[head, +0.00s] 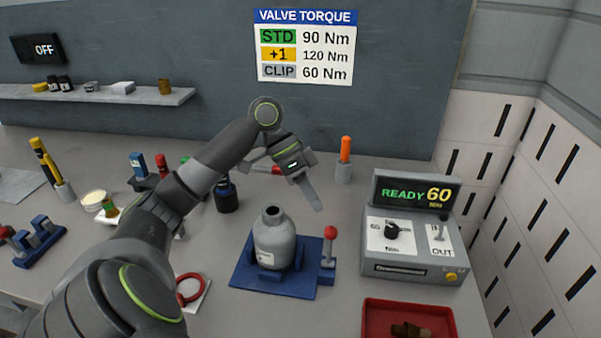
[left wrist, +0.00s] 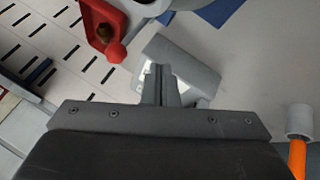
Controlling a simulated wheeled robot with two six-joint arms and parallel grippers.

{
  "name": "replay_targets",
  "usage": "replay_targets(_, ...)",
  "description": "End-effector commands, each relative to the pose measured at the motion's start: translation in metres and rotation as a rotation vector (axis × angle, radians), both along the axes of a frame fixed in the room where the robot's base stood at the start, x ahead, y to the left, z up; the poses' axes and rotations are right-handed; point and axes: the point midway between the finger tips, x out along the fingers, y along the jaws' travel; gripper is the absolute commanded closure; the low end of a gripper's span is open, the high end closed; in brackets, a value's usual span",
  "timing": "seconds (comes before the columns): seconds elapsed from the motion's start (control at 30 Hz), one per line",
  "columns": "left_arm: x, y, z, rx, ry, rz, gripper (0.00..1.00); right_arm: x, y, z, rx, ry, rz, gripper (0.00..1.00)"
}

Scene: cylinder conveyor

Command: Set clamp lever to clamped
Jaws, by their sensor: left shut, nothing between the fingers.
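The clamp lever (head: 330,246) is a grey stem with a red ball knob, standing roughly upright at the right side of a blue fixture (head: 250,278). A grey cylinder (head: 273,246) stands upright in that fixture. My left gripper (head: 316,204) is shut and empty, above and behind the lever, apart from the knob. In the left wrist view my shut fingers (left wrist: 159,88) point over the bench, and a red ball (left wrist: 117,54), apparently the lever knob, shows ahead and to the left of them. My right gripper is not in view.
A control box (head: 412,245) reading READY 60 stands right of the fixture. A red tray (head: 375,312) holding a brown part is in front. An orange-handled tool (head: 345,150) stands in a holder behind.

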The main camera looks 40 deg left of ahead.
Motion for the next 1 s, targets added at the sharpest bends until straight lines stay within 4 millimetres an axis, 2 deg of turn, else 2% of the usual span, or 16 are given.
replay_targets(0.1,-0.009,-0.015,0.000,0.001,0.000,-0.003,1.00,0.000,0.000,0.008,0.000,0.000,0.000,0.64)
replay_targets(0.3,-0.018,-0.031,-0.003,0.001,0.000,-0.001,1.00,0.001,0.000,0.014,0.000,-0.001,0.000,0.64)
replay_targets(1.0,-0.024,-0.037,-0.002,0.022,-0.033,0.000,1.00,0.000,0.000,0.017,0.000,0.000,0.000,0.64)
